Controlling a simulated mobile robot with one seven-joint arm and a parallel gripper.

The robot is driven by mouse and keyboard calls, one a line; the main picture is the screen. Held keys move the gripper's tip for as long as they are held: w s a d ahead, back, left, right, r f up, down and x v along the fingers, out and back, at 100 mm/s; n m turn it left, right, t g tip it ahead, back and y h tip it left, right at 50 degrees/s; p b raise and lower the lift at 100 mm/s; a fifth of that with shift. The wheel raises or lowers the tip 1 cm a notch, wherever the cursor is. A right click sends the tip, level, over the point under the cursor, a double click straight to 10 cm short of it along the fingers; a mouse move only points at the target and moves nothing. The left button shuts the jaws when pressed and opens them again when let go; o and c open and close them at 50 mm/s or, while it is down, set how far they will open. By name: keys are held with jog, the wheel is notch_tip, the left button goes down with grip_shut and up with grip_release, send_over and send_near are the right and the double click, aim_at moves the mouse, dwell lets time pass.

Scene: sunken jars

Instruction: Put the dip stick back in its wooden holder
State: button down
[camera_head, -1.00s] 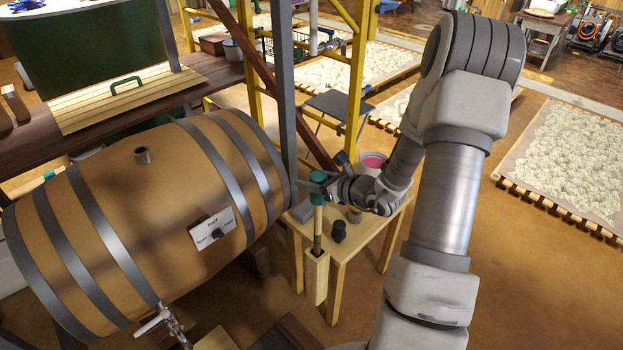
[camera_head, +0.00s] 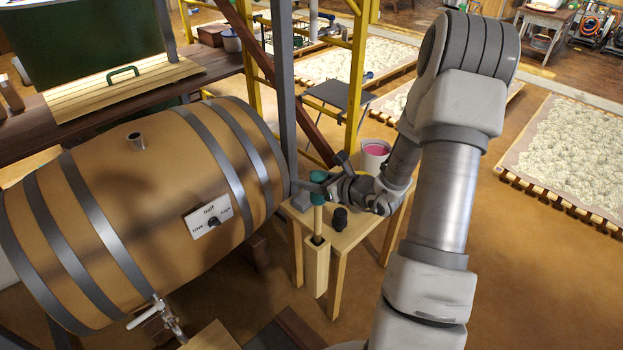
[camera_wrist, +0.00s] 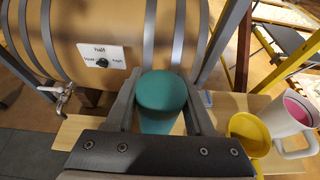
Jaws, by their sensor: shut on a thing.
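My gripper (camera_head: 318,188) is shut on the teal handle (camera_head: 318,180) of the dip stick. In the wrist view the teal handle (camera_wrist: 162,92) sits between the two fingers. The pale shaft of the dip stick (camera_head: 317,219) hangs upright below the gripper. The wooden holder (camera_head: 316,268) is a tall, narrow, square box at the front left corner of the small table. The shaft's lower end is at the holder's dark mouth and appears to be inside it. How deep it reaches is hidden.
A large barrel (camera_head: 135,225) with a dial label (camera_head: 209,219) and a tap (camera_head: 160,315) lies close on the left. The small wooden table (camera_head: 350,238) carries a black object (camera_head: 340,219) and a white vessel with pink contents (camera_head: 374,157). A yellow cup (camera_wrist: 248,132) shows in the wrist view.

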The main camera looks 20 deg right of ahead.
notch_tip(320, 180, down, 9)
jog(key=b, duration=0.7)
jog(key=shift+b, duration=0.4)
jog(key=shift+f, duration=0.15)
notch_tip(320, 180, down, 8)
jog(key=b, duration=0.7)
jog(key=shift+c, duration=0.9)
grip_release()
jog(key=p+v, duration=0.4)
jog(key=v, duration=1.3)
jog(key=shift+s+r, duration=0.2)
jog(key=shift+r, duration=0.1)
